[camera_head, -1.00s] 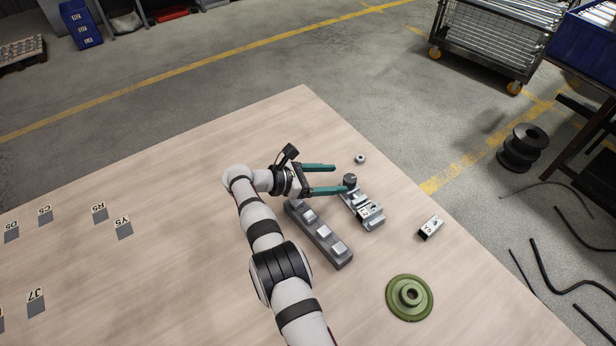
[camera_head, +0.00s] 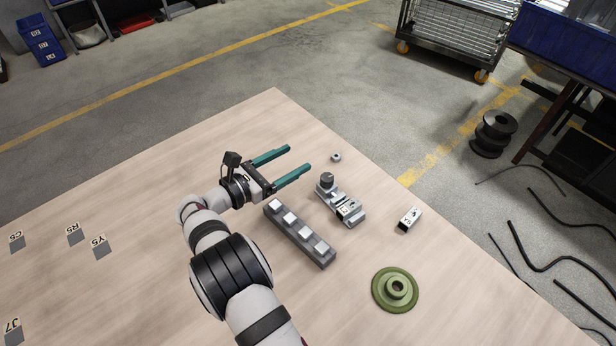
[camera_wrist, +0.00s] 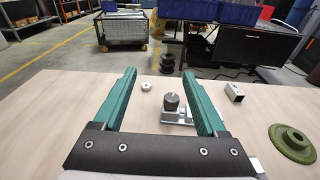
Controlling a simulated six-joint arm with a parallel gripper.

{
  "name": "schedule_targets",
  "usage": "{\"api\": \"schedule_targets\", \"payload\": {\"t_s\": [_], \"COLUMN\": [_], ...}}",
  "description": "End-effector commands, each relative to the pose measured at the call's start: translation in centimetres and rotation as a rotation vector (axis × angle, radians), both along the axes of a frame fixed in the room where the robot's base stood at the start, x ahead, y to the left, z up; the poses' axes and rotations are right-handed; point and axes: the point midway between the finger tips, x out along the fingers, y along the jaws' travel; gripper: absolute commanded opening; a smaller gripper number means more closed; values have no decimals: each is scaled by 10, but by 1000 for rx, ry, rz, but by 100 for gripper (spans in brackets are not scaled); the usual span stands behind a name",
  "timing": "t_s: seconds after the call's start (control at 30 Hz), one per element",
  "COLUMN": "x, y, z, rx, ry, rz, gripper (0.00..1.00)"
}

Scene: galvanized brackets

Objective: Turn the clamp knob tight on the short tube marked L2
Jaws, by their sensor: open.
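A grey clamp (camera_head: 352,219) lies on the table with its dark round knob (camera_head: 326,180) upright at its far left end. A short tube with a white label (camera_head: 347,209) sits in the clamp; I cannot read the label for sure. My gripper (camera_head: 298,158) is open and empty, up and left of the knob and apart from it. In the wrist view the knob (camera_wrist: 171,101) and part of the clamp (camera_wrist: 178,117) show between the open green fingers; the right finger hides the clamp's right part.
A grey block with several pale square pads (camera_head: 299,234) lies left of the clamp. A small metal ring (camera_head: 336,157) lies beyond it. A loose labelled tube (camera_head: 410,219) and a green flanged disc (camera_head: 395,289) lie to the right. Marked patches lie at far left.

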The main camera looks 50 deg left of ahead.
Motion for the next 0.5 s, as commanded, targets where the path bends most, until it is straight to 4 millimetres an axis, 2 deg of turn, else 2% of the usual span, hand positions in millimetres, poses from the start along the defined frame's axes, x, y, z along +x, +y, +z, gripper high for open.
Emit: {"api": "schedule_targets", "payload": {"t_s": [0.03,0.1,0.2,0.33,0.4,0.5], "x": [5,5,-7,-25,-30,-24], "y": [-9,-23,-53,-90,-100,-99], "z": [5,1,-16,-36,-41,-47], "rx": [-19,-38,-71,-102,-109,-110], "ry": [-19,0,89,209,243,256], "rz": [92,234,391,493,512,517], "gripper": [74,74,74,74,74,74]}}
